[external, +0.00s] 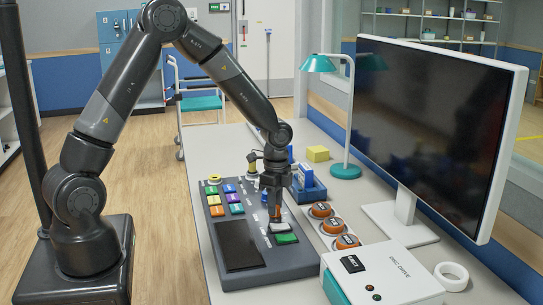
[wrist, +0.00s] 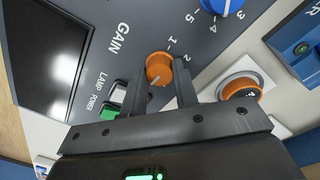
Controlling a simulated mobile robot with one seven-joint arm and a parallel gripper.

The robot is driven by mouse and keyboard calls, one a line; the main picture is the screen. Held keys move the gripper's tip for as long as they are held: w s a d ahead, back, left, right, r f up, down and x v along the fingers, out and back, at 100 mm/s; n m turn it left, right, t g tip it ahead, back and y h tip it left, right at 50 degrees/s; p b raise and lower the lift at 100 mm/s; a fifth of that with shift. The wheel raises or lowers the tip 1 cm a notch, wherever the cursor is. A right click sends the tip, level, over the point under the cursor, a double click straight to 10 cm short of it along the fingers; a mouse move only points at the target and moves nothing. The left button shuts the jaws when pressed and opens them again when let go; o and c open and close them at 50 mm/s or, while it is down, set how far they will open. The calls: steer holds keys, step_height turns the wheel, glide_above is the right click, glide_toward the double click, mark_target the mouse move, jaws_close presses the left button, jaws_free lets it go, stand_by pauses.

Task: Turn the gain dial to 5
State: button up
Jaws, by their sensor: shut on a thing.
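The gain dial (wrist: 158,68) is a round orange knob on the dark grey control panel (external: 240,215). It sits by the printed word GAIN in the wrist view. Its white pointer line slants toward the lower left of that view. The printed 1 and 2 lie at its upper right. My gripper (wrist: 161,75) has one finger on each side of the knob and is shut on it. In the external view my gripper (external: 274,208) reaches straight down to the panel and mostly hides the dial.
A blue dial (wrist: 222,5) with numbers 3, 4 and 5 is nearby. White and green (external: 286,239) buttons sit close to my fingers. Orange round knobs (external: 320,210) stand to the right. A monitor (external: 430,130), teal lamp (external: 346,170) and white box (external: 380,275) flank the panel.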

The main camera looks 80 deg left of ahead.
steer(key=o, duration=1)
step_height(320, 180, up, 11)
steer(key=shift+w+a, duration=0.15)
steer(key=shift+f, duration=0.1)
